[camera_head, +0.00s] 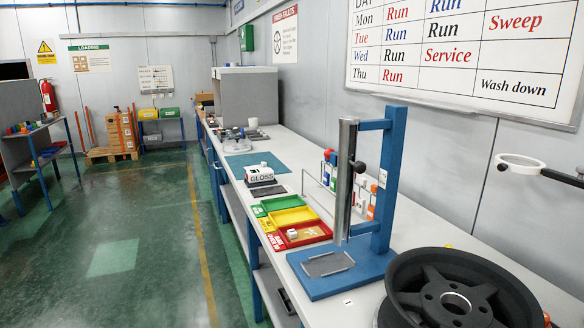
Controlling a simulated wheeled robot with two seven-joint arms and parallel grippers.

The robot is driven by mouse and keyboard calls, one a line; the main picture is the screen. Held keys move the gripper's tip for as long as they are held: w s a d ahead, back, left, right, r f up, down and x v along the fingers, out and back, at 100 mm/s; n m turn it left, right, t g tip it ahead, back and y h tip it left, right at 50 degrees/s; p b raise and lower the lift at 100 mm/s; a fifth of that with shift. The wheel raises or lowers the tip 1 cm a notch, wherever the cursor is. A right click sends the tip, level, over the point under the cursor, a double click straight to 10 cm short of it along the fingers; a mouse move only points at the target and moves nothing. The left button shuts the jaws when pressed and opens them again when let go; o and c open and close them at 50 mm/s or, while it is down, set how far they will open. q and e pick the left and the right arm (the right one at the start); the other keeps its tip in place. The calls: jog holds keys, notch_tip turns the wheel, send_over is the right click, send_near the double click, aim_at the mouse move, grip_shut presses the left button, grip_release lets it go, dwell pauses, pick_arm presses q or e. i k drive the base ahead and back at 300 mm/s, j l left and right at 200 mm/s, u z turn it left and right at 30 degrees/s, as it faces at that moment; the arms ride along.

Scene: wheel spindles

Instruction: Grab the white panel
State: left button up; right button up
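Neither of my grippers is in view. No loose object stands out clearly as the white panel. The largest white panel-like thing is the whiteboard (455,100) with a weekly schedule, on the wall at the upper right. A small white tag (348,302) marked 1 lies on the bench near the blue stand. A white box-shaped GLOSS device (260,173) sits farther back on the bench. I cannot tell which of these the task means.
A long bench (420,222) runs along the right wall. On it stand a blue stand (390,170) with an upright metal cylinder (345,180), a black wheel (425,290), and red (325,237), yellow (290,216) and green (283,202) trays.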

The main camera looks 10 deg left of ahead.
aim_at(264, 165)
jog(key=i+j+z, duration=0.5)
jog(key=j, duration=0.3)
jog(key=i+j+z, duration=0.25)
jog(key=j, duration=0.2)
jog(key=i, duration=0.05)
